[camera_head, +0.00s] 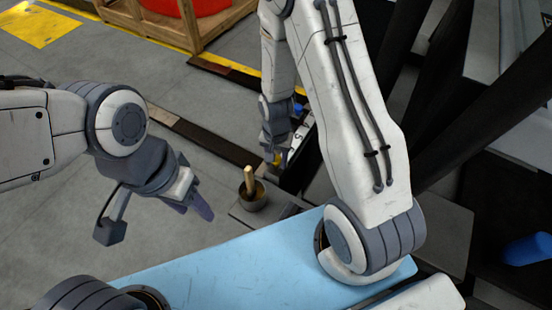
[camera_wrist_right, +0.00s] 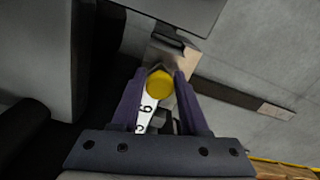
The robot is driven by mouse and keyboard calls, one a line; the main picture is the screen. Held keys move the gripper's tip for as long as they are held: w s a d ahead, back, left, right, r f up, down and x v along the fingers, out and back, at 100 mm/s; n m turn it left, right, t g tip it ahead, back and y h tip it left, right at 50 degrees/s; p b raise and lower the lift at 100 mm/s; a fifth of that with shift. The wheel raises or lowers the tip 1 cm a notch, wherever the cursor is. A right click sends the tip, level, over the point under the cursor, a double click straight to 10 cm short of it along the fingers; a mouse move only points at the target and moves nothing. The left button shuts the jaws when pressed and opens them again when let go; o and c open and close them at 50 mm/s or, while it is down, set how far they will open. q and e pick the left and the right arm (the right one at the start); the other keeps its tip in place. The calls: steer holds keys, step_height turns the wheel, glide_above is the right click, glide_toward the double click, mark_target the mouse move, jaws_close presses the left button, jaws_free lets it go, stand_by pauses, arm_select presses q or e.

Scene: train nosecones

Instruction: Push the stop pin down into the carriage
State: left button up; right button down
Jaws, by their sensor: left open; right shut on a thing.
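The stop pin shows as a yellow round head (camera_wrist_right: 159,84) between the fingers of my right gripper (camera_wrist_right: 158,92) in the right wrist view. In the head view my right gripper (camera_head: 276,158) points down, with a bit of yellow at its tips. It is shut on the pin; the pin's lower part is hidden. A white numbered strip (camera_wrist_right: 148,112) runs just below the yellow head. I cannot clearly make out the carriage or how deep the pin sits. My left gripper (camera_head: 155,215) is open and empty, above the floor at the left.
A dark pot (camera_head: 252,203) with a wooden handle (camera_head: 249,180) standing in it is left of my right gripper. A wooden crate (camera_head: 190,35) with a red thing stands at the back. A blue cylinder (camera_head: 527,249) is at the far right. Dark beams crowd the right side.

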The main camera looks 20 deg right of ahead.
steer(key=shift+f, duration=0.4)
steer(key=shift+c, duration=1.7)
jaws_free()
steer(key=shift+r, duration=0.1)
step_height(320, 180, up, 10)
steer(key=shift+r+p, duration=0.15)
steer(key=shift+p, duration=1.05)
